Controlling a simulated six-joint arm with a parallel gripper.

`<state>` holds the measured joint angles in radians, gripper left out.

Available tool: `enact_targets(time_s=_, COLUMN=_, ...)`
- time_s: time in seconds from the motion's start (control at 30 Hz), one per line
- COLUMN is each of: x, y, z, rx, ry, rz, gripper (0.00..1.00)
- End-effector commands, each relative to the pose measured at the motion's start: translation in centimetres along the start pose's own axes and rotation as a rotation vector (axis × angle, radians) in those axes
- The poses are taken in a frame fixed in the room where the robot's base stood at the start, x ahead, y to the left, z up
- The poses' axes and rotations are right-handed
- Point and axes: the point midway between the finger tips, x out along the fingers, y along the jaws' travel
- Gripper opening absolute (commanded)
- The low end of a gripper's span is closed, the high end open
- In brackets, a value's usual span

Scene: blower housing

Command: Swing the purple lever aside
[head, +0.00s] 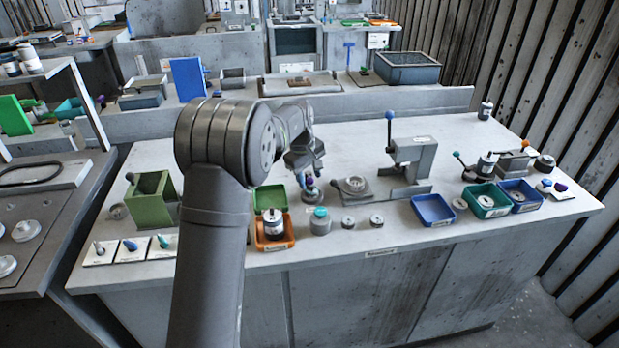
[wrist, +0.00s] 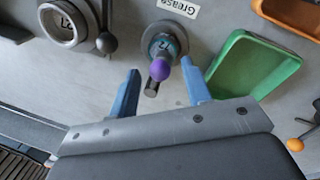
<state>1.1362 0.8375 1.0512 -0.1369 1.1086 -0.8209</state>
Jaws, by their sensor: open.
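The purple lever is a purple ball knob (wrist: 160,69) on a short arm over a small round grey base (wrist: 163,42) beside a "Grease" label. In the wrist view the knob appears between the blue fingertips of my gripper (wrist: 160,72), which are apart and empty. I see no contact, and the height gap between knob and fingers cannot be told. In the head view my gripper (head: 305,163) hangs just above the purple knob (head: 309,182) on the grey bench, partly hiding it.
A green tray (wrist: 238,72) lies right of the lever, with an orange tray (wrist: 292,14) beyond. A round grey fixture with a black ball handle (wrist: 105,42) stands left. An orange ball knob (wrist: 295,144) shows lower right. A teal-topped jar (head: 320,222) stands in front of the lever.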

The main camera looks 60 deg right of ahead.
Motion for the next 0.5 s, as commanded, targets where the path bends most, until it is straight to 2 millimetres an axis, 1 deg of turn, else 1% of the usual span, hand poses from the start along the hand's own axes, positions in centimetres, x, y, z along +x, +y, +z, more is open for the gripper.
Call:
enact_targets(time_s=0.03, x=0.46, y=-0.02, z=0.02, rx=0.000, ry=-0.001, rz=-0.001, gripper=0.45)
enact_targets(time_s=0.13, x=0.88, y=-0.01, z=0.01, rx=0.000, ry=0.000, rz=0.000, gripper=0.45)
enact_targets(time_s=0.4, x=0.95, y=0.00, z=0.00, rx=0.000, ry=0.000, rz=0.000, gripper=0.45)
enact_targets(time_s=0.47, x=0.94, y=0.00, z=0.00, rx=0.000, ry=0.000, rz=0.000, gripper=0.33)
enact_targets(time_s=0.5, x=0.93, y=0.00, z=0.00, rx=0.000, ry=0.000, rz=0.000, gripper=0.25)
